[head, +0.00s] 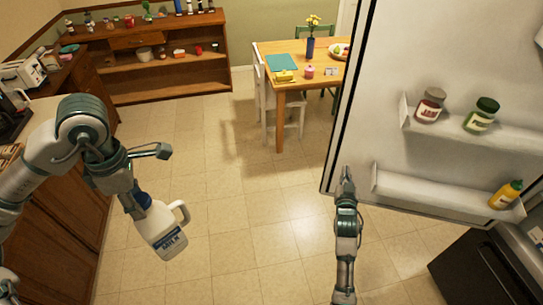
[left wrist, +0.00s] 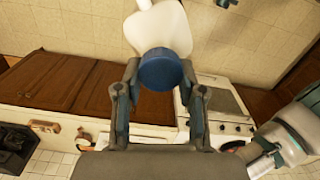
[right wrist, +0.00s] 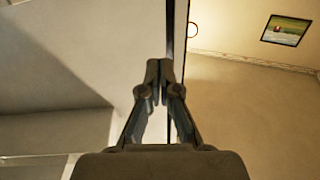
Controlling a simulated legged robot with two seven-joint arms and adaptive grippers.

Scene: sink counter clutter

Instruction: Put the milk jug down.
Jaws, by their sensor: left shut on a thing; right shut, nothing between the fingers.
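The milk jug (head: 165,236) is white with a blue label and a handle on its right side. It hangs tilted in the air over the floor at the left of the head view. My left gripper (head: 138,201) is shut on it at the cap end. In the left wrist view, the blue cap (left wrist: 160,70) is between the fingers (left wrist: 159,82), with the white body (left wrist: 160,27) beyond. My right gripper (head: 347,176) is shut and empty beside the open fridge door's edge (head: 329,177). The right wrist view also shows its closed fingertips (right wrist: 159,78).
The fridge door shelves hold a jam jar (head: 430,105), a green-lidded jar (head: 481,115) and a yellow bottle (head: 505,194). A wooden table (head: 284,55) stands at the back. A counter with brown cabinets (head: 62,225) runs along the left. The tiled floor (head: 215,170) between is clear.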

